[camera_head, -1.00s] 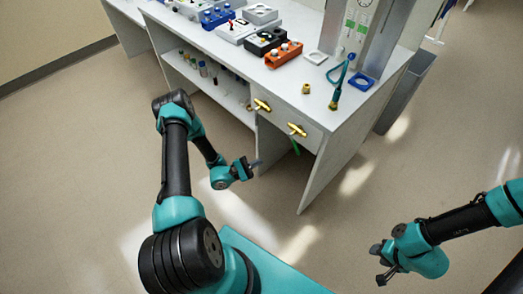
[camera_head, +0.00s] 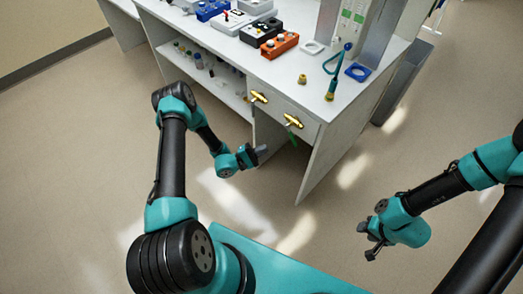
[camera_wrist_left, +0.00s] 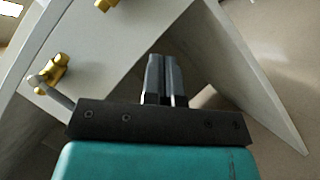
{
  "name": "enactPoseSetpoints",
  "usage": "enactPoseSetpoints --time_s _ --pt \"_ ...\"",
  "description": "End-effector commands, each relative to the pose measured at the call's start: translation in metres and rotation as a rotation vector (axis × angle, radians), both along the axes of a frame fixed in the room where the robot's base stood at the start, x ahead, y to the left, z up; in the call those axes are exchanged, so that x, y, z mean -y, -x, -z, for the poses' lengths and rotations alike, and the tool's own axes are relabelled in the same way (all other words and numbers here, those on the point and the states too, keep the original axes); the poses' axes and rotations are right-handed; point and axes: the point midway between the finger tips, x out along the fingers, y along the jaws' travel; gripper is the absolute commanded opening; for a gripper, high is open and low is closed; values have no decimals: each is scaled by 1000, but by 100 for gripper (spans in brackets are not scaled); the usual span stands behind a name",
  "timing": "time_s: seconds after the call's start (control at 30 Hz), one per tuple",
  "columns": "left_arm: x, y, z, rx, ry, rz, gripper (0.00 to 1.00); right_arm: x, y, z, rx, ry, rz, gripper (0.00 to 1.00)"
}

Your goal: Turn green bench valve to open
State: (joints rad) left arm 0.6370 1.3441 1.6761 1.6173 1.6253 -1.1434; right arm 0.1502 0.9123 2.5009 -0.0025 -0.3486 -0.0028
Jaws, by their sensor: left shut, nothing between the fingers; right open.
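Two brass valves sit on the bench's front panel in the head view, a left one (camera_head: 258,97) and a right one (camera_head: 293,121). A green lever-like piece (camera_head: 292,138) shows just below the right valve. My left gripper (camera_head: 264,150) is shut and empty, in front of and below the valves, apart from both. In the left wrist view my gripper (camera_wrist_left: 163,75) has its fingers together. A brass valve (camera_wrist_left: 56,68) with a grey stem is at left there, partly hidden by the gripper body. My right gripper (camera_head: 368,241) is open and empty, well away from the bench.
The white bench (camera_head: 325,112) carries a brass fitting (camera_head: 302,79), a teal hose (camera_head: 334,75), a blue square frame (camera_head: 358,72) and an orange box (camera_head: 279,44). The bench's side panel (camera_head: 321,164) stands right of my left gripper. The floor in front is clear.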

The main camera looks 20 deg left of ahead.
Motion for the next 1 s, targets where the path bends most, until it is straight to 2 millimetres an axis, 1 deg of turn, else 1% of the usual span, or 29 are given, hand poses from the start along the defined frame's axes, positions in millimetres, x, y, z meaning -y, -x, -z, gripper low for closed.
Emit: enactPoseSetpoints --time_s 0.03,0.43,0.6,0.7,1.0 --pt "7 -5 -3 1 0 3 0 0 0 0 0 0 0 43" --pt "55 -47 -25 0 0 2 0 0 0 0 0 0 0 43" --pt "74 -42 -39 -2 1 2 0 0 0 0 0 0 0 43" --pt "81 -42 -44 -1 0 2 0 0 0 0 0 0 0 43" --pt "84 -41 -46 -1 0 -1 0 0 0 0 0 0 0 43"
